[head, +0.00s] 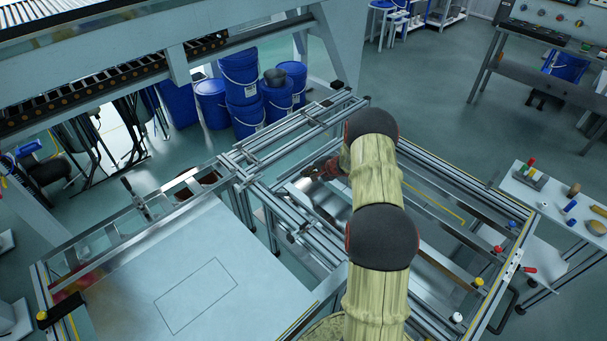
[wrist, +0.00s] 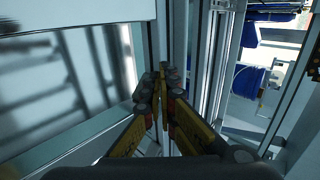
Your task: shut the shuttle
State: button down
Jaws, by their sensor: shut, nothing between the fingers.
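The panel fixture (head: 130,262) is a large table of aluminium rails with a pale flat panel. A carriage of paired rails (head: 290,217) crosses its middle and may be the shuttle; I cannot tell for sure. My gripper (head: 326,170) is beside these rails in the head view, partly hidden by my arm. In the wrist view my gripper (wrist: 163,88) has its yellow and black fingers together, with nothing between them. The fingertips are close to an upright metal profile (wrist: 178,35); whether they touch it is unclear. A shiny metal plate (wrist: 60,85) is left of the fingers.
Blue drums (head: 243,85) stand on the floor behind the fixture. A grey overhead gantry (head: 342,40) rises at the back left. A white side table (head: 560,205) with small tools is close to the right edge. Open floor (head: 440,110) lies at the back right.

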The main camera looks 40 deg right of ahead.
jog(key=p+v, duration=0.1)
jog(key=v, duration=0.7)
jog(key=shift+s+d+r+p, duration=0.2)
jog(key=shift+r+p, duration=0.15)
